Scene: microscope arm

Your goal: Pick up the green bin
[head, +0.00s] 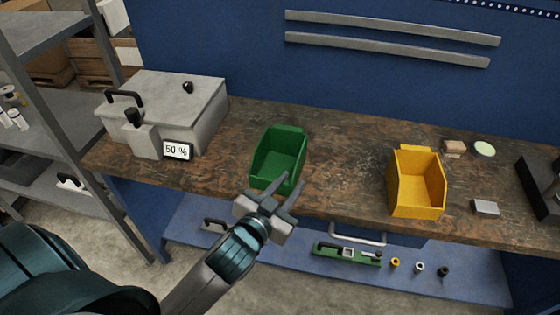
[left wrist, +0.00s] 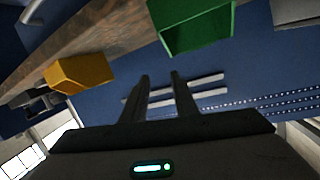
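The green bin (head: 279,157) stands upright on the brown workbench, left of the middle in the head view. It also shows at the top of the left wrist view (left wrist: 196,32), with its open side visible. My left gripper (head: 287,186) is at the bench's front edge, overlapping the bin's front lower edge in the head view. Its two fingers are apart, with nothing between them in the left wrist view (left wrist: 158,78). I cannot tell whether a finger touches the bin. My right gripper is not in view.
A yellow bin (head: 417,183) stands to the right on the bench (head: 340,150). A grey box with a "50 %" display (head: 177,150) stands on the left. Small items lie at the right. A drawer handle (head: 357,237) and lower shelf (head: 300,255) are below the bench edge.

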